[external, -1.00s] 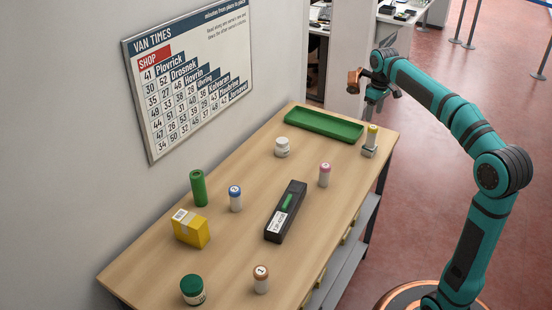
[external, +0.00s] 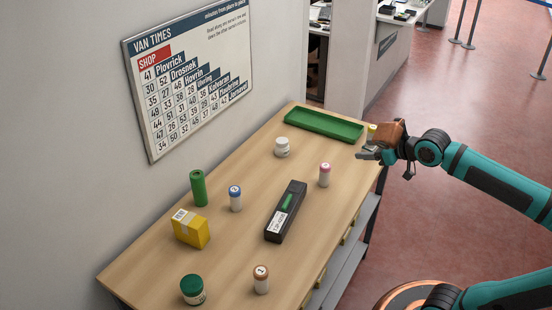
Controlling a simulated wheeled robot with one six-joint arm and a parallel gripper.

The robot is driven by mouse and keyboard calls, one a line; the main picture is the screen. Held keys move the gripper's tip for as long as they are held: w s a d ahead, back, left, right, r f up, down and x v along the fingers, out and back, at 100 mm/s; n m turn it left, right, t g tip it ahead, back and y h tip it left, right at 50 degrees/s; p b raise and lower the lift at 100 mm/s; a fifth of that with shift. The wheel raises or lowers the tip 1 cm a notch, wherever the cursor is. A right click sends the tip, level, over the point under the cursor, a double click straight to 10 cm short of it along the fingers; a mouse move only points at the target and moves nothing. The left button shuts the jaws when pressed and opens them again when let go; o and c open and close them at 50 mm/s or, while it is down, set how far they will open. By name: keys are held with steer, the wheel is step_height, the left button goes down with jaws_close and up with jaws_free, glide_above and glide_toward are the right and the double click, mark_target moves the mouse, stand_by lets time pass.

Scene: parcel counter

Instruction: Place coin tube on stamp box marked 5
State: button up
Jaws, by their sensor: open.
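I cannot tell for sure which item is the coin tube; a plain green upright cylinder (external: 198,188) stands at the back left of the counter. Small white cylinders with coloured tops stand apart: blue (external: 235,199), pink (external: 324,175) and brown, marked 1 (external: 261,279). A yellow-topped one (external: 372,129) at the right edge is mostly hidden by my gripper. I can read no 5 on anything. My gripper (external: 368,153) is open, pointing left at the counter's right edge, by the yellow-topped item. Whether they touch is unclear.
A long black case (external: 285,213) with a green strip lies mid-counter. A yellow carton (external: 191,229), a green-lidded jar (external: 192,290) and a white jar (external: 282,147) stand around it. An empty-looking green tray (external: 323,125) lies at the far end. Bare wood lies between them.

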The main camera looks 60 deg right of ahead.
steer(key=s+a+t+y, duration=0.2)
steer(key=s+a+t, duration=0.3)
steer(key=s+a, duration=0.2)
steer(key=shift+s+a+f+n, duration=0.4)
steer(key=shift+s, duration=0.7)
